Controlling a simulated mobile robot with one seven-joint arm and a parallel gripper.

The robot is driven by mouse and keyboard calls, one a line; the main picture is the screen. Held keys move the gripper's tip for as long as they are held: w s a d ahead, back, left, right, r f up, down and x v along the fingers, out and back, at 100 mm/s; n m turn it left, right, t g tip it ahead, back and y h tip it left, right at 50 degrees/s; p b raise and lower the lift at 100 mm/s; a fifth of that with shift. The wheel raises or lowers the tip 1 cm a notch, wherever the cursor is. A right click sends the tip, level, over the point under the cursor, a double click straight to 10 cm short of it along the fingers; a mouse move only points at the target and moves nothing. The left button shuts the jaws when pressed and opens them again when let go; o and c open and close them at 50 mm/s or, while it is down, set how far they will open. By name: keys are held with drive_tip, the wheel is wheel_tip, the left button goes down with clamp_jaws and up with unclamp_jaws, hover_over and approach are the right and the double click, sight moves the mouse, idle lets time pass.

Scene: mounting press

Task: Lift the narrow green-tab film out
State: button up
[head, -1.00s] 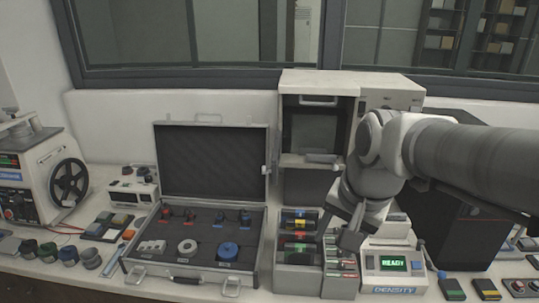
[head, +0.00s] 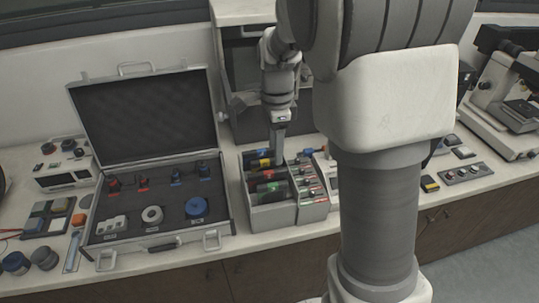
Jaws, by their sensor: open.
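A grey two-part film rack stands on the bench. Its left bin (head: 268,219) holds wide dark films with blue, yellow, red and green tabs. Its narrower right bin (head: 313,213) holds narrow films (head: 308,178) with small coloured tabs. The narrow green-tab film is too small to single out surely from its neighbours. My gripper (head: 279,155) points down at the back of the rack, near the line between the two bins. It is open, seen nearly edge-on, and no film shows in it. Its fingertips hide part of the rack's back.
An open metal case (head: 160,240) with blue and white spools stands left of the rack. A tall grey cabinet (head: 240,62) is behind. My arm column hides much of the right side. A microscope (head: 515,85) stands far right.

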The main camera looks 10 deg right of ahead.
sight(275, 189)
wheel_tip(275, 189, down, 17)
drive_tip(key=shift+r, duration=0.1)
idle(0.3)
clamp_jaws()
idle(0.6)
idle(1.4)
